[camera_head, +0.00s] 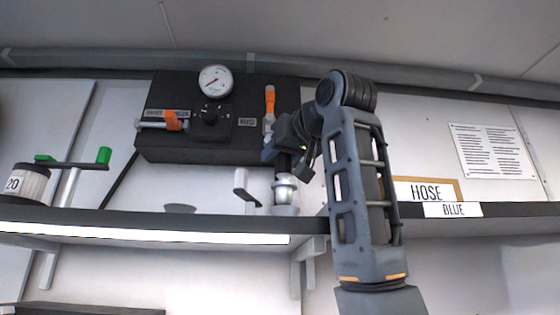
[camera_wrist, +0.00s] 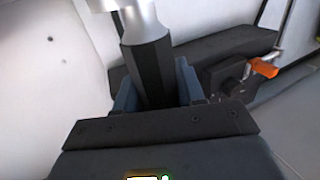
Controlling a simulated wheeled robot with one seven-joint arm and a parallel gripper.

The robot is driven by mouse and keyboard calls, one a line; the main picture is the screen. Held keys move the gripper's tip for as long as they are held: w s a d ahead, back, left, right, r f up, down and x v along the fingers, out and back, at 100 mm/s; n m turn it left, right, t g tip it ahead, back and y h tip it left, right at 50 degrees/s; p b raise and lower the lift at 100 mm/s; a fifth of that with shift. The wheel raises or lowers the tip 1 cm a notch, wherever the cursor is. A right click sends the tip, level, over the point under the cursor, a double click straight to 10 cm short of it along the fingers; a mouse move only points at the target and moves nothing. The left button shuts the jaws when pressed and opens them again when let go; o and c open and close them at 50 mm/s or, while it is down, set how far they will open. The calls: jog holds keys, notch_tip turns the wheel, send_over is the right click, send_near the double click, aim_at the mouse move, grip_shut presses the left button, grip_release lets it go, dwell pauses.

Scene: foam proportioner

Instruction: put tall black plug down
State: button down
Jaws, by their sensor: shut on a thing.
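The tall black plug (camera_wrist: 147,62) is an upright-looking dark faceted body between the two blue-grey fingers of my gripper (camera_wrist: 157,88) in the wrist view. My gripper is shut on it. A silver metal part (camera_wrist: 138,18) adjoins the plug's far end; I cannot tell if it belongs to the plug. In the head view my gripper (camera_head: 284,148) is in front of the black box's lower right corner. A silver fitting (camera_head: 285,192) is just below it, above the shelf. The plug is mostly hidden there by my gripper.
The black box (camera_head: 180,150) with gauge (camera_head: 215,82) and orange-handled valves (camera_head: 270,100) is behind. The shelf (camera_head: 120,218) holds a grey dish (camera_head: 180,208), a black lever (camera_head: 245,190) and, at left, a "20" container (camera_head: 27,183). HOSE (camera_head: 427,190) and BLUE (camera_head: 453,210) labels are right.

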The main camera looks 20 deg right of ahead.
jog(key=shift+f, duration=1.05)
jog(key=shift+f, duration=0.15)
jog(key=c, duration=0.7)
grip_release()
jog(key=shift+s+r, duration=0.1)
jog(key=shift+r, duration=0.1)
jog(key=s+b, duration=0.1)
jog(key=s, duration=0.3)
jog(key=s+b, duration=0.1)
jog(key=s, duration=0.3)
jog(key=s+d+b, duration=0.1)
jog(key=s+b, duration=0.1)
jog(key=s, duration=0.2)
